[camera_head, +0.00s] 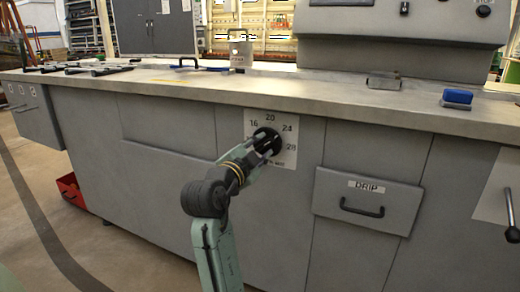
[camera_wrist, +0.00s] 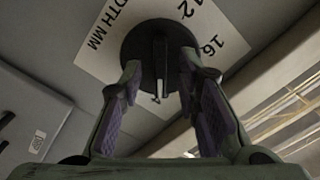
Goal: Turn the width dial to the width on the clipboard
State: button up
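The width dial (camera_head: 268,137) is a black round knob on a white plate (camera_head: 289,117) on the grey front panel. The plate shows 16, 20, 24 and 28 in the head view. In the wrist view the dial (camera_wrist: 146,42) has a raised grip bar, and 12, 16 and "MM" show on the plate (camera_wrist: 100,43). My gripper (camera_head: 262,147) is at the dial and partly covers it. In the wrist view my gripper (camera_wrist: 160,67) is open, one finger on each side of the bar, with visible gaps. I cannot make out a clipboard or the dial's setting.
A "DRIP" drawer (camera_head: 367,201) with a black handle is right of the dial. A lever (camera_head: 511,217) stands at the right edge. On the worktop (camera_head: 330,95) are a blue block (camera_head: 457,98), a metal block (camera_head: 384,81) and several dark tools (camera_head: 98,70). A red bin (camera_head: 71,189) is on the floor.

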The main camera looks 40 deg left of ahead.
jog(key=v, duration=1.2)
dwell(0.3)
